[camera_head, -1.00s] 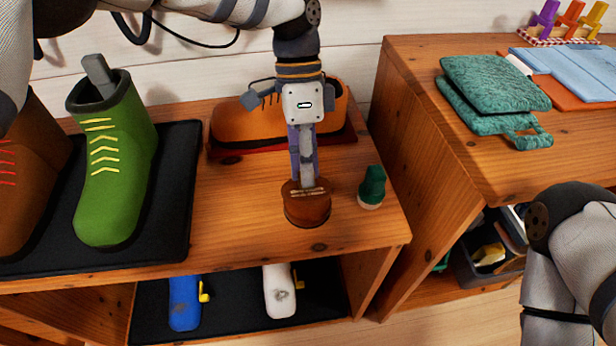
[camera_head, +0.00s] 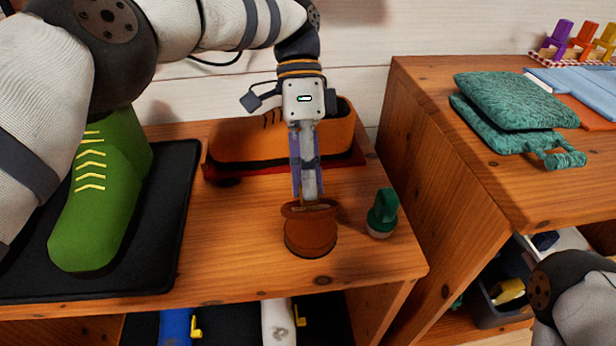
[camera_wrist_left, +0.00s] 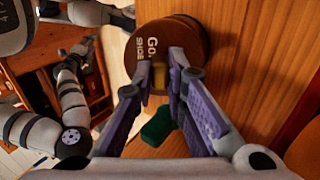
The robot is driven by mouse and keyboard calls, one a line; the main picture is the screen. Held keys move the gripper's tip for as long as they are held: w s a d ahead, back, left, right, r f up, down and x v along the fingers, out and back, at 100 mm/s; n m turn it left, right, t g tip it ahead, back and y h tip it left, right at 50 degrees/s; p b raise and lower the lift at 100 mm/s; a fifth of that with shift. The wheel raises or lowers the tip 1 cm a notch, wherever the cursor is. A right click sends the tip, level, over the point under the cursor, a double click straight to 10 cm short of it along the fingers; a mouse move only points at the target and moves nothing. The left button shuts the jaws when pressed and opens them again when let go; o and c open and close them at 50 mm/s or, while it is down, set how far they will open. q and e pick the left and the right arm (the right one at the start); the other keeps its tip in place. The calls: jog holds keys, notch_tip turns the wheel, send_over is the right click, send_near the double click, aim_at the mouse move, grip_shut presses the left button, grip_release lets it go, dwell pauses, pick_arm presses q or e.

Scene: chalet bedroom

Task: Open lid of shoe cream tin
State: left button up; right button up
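The round brown shoe cream tin (camera_head: 311,238) stands on the wooden bench top. A brown rim shows at its back edge, under my fingertips; I cannot tell whether the lid is lifted there. The left wrist view shows the lettered brown lid (camera_wrist_left: 172,35) and a small brass-coloured piece (camera_wrist_left: 158,76) between my fingers. My left gripper (camera_head: 309,198) points down at the tin's back edge. Its fingers are apart on either side of the brass piece, with no clear grip on it. My right arm shows at the right; its gripper is too small and unclear to judge.
A green-handled brush (camera_head: 383,212) stands just right of the tin. An orange shoe (camera_head: 240,142) is behind, and a green boot (camera_head: 95,215) on a black mat (camera_head: 165,235) is left. A higher cabinet (camera_head: 440,150) with teal cloth (camera_head: 515,100) rises at right.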

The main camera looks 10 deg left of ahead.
pick_arm(q)
jog(key=o, duration=0.4)
notch_tip(320, 180, up, 10)
dwell(0.3)
